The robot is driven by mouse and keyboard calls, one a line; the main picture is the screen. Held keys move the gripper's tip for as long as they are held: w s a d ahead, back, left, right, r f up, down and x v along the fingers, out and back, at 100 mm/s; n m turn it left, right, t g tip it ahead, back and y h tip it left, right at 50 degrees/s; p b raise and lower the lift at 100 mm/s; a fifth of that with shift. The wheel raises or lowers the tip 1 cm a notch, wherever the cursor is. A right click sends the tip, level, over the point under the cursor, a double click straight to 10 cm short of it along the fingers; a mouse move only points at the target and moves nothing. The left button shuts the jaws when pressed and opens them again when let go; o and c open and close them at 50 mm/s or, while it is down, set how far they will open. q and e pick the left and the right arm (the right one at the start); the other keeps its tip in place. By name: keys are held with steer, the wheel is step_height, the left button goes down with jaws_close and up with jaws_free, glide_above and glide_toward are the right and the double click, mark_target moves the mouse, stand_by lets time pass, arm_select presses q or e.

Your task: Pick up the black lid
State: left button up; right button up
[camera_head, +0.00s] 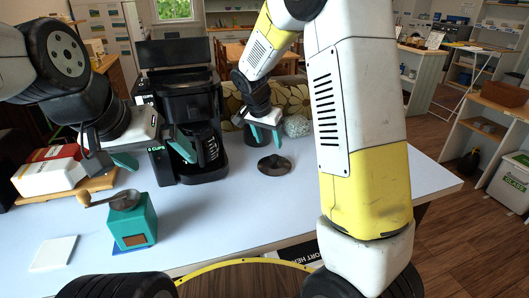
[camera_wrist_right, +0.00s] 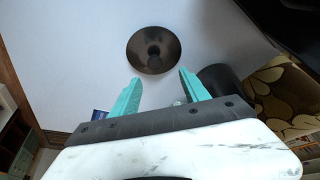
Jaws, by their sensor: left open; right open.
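The black lid (camera_head: 274,165) is a dark round dome with a small knob. It lies on the white table, and the right wrist view shows it from above (camera_wrist_right: 153,50). My right gripper (camera_head: 266,136) is open and empty, behind and above the lid in the head view. In the right wrist view the open fingers (camera_wrist_right: 157,92) point toward the lid's near edge, with a gap to it. My left gripper (camera_head: 153,158) is open and empty in front of the black coffee machine (camera_head: 188,105), away from the lid.
A teal coffee grinder (camera_head: 133,222) stands at the front left, near a white square (camera_head: 53,253). A dark cylinder (camera_wrist_right: 218,78) stands close to the right gripper, by a patterned cushion (camera_wrist_right: 283,95). A red and white package (camera_head: 48,172) lies at left.

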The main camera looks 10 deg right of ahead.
mark_target(274, 156)
steer(key=x, duration=0.7)
steer(key=shift+s+d+f, duration=0.25)
steer(key=shift+s+f, duration=0.1)
jaws_close()
